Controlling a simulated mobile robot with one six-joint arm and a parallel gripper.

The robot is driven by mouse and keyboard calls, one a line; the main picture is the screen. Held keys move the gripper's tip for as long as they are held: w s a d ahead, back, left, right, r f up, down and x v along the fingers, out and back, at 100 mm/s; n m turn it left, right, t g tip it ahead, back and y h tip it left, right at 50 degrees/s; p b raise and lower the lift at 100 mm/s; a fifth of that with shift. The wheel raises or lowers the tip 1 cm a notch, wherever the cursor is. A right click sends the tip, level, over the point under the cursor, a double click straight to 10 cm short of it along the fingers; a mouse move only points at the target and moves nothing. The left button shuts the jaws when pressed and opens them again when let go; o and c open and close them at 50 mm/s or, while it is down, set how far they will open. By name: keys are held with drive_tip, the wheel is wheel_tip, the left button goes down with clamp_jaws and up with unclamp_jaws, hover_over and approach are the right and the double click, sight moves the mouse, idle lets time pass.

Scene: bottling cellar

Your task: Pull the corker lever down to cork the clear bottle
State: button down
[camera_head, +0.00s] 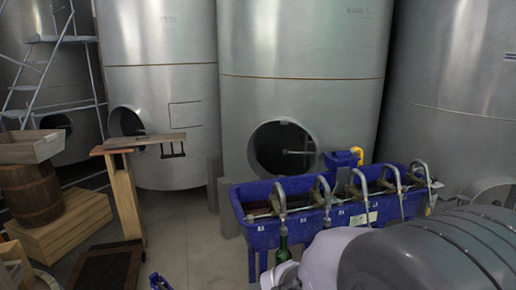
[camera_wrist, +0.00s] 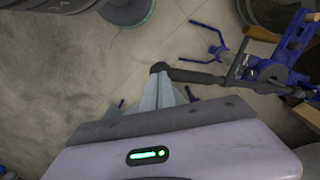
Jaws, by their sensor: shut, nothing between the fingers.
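In the wrist view my gripper (camera_wrist: 162,80) is shut and empty, its grey fingers together. The fingertips are right by the round black knob (camera_wrist: 158,67) at the end of a dark lever (camera_wrist: 197,76); I cannot tell whether they touch it. The lever runs right to the blue corker (camera_wrist: 275,68), which is cut off by the right edge. In the head view only a small blue part (camera_head: 158,282), perhaps of the corker, shows at the bottom edge. I cannot make out the clear bottle in either view.
In the head view a blue filler trough (camera_head: 262,238) with several metal spouts stands in front of large steel tanks (camera_head: 300,45). A green bottle (camera_head: 283,245) is under its left spout. A barrel (camera_head: 32,192) and crates are at left. Concrete floor (camera_head: 190,240) lies clear between.

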drive_tip(key=shift+s+f, duration=0.1)
drive_tip(key=shift+f, duration=0.15)
drive_tip(key=shift+d+f+b, duration=0.2)
drive_tip(key=shift+f+b, duration=1.05)
drive_tip(key=shift+f, duration=0.1)
drive_tip(key=shift+f, duration=0.1)
drive_tip(key=shift+s+d+f+b, duration=0.1)
drive_tip(key=shift+s+f+b, duration=0.05)
drive_tip(key=shift+f+b, duration=0.55)
drive_tip(key=shift+s+d+f+b, duration=0.1)
drive_tip(key=shift+f+b, duration=0.5)
drive_tip(key=shift+f, duration=0.05)
drive_tip(key=shift+a, duration=0.1)
wheel_tip(320, 180, down, 2)
drive_tip(key=shift+f+b, duration=0.25)
drive_tip(key=shift+b, duration=0.85)
